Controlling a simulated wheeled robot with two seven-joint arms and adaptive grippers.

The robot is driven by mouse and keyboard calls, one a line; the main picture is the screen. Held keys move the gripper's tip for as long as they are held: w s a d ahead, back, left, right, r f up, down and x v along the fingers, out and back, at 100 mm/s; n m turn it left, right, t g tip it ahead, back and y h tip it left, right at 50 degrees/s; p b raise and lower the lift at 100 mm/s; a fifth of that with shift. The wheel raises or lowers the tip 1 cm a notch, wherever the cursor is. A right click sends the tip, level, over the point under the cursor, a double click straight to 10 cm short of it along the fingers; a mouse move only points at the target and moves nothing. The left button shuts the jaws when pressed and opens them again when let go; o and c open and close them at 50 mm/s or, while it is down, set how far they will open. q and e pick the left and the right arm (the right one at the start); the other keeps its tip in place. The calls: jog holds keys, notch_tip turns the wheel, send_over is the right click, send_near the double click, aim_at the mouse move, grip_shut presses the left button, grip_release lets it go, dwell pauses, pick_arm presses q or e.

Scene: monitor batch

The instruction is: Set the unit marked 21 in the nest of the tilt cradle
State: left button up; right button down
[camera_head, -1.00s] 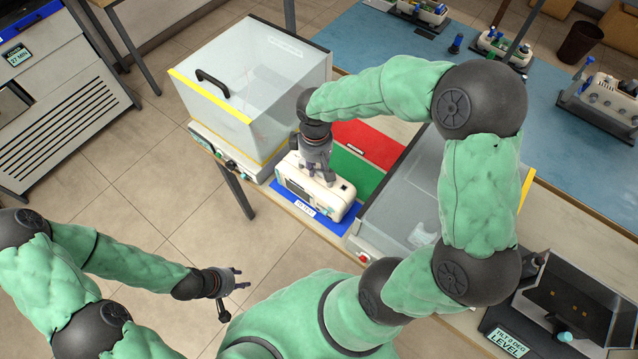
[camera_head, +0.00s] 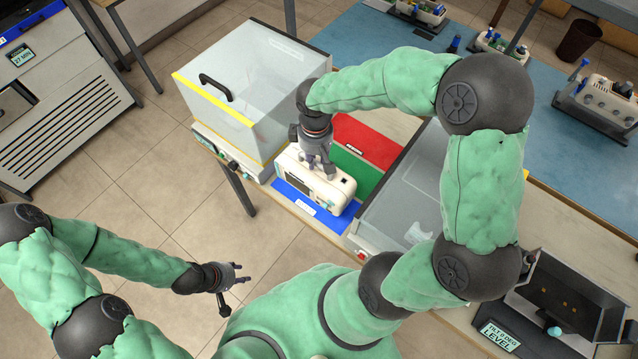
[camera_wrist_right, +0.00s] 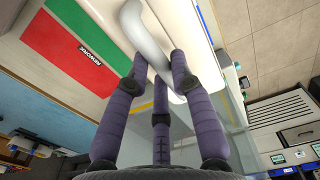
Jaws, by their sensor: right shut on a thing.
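A white unit (camera_head: 327,190) with a dark panel on its front is at the blue zone (camera_head: 291,194) of the table; I cannot read a number on it. My right gripper (camera_head: 322,172) is above it, shut on its handle. In the right wrist view the fingers (camera_wrist_right: 160,75) close around the curved white handle (camera_wrist_right: 146,38). I cannot tell whether the unit touches the table. The tilt cradle (camera_head: 514,325), dark and marked level at 0 degrees, stands at the lower right with its nest empty. My left gripper (camera_head: 236,281) is open and empty over the floor.
A clear box with a yellow edge (camera_head: 228,88) stands left of the unit, and another clear-walled box (camera_head: 400,215) to its right, between it and the cradle. Green (camera_head: 352,172) and red (camera_head: 368,142) zones lie behind. More units (camera_head: 600,100) stand on the blue-topped table.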

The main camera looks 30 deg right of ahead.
jog(key=shift+r+p, duration=2.15)
jog(key=shift+r, duration=0.9)
